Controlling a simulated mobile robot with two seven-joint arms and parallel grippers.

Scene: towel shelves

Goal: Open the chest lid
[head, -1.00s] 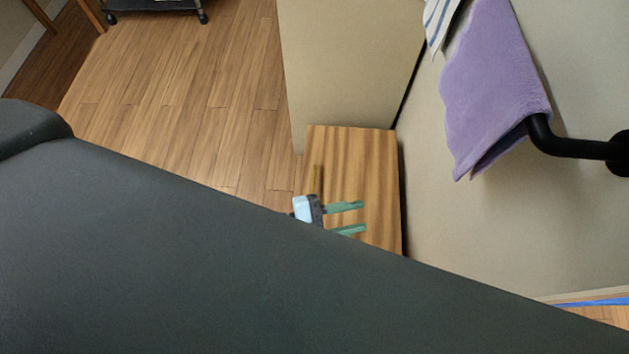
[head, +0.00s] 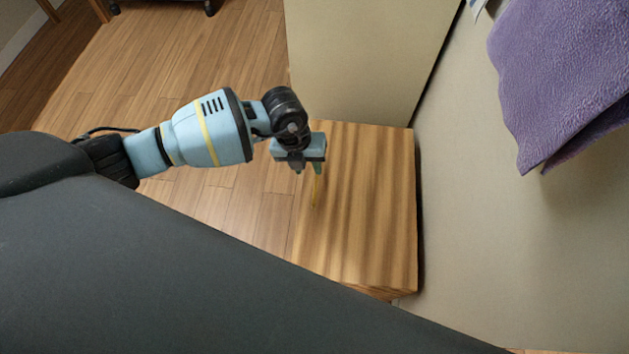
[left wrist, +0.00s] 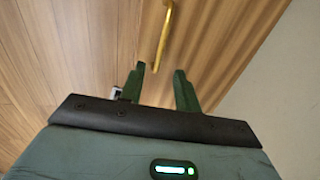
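The chest (head: 370,210) is a wooden box with a striped grain top, and its lid looks shut. A thin gold handle (head: 315,192) lies along the left part of the chest in the head view. My left gripper (head: 308,172) is over the chest's upper left, close to the handle's upper end. In the left wrist view, the green fingers of my left gripper (left wrist: 160,73) are apart with nothing between them. The handle (left wrist: 162,38) shows beyond the fingertips, roughly in line with the gap. My right gripper is out of view.
A beige panel (head: 365,60) stands behind the chest, and a beige wall (head: 470,200) runs along its right. A purple towel (head: 570,75) hangs at the upper right. Open wooden floor (head: 180,80) lies to the left. My dark body hides the bottom of the view.

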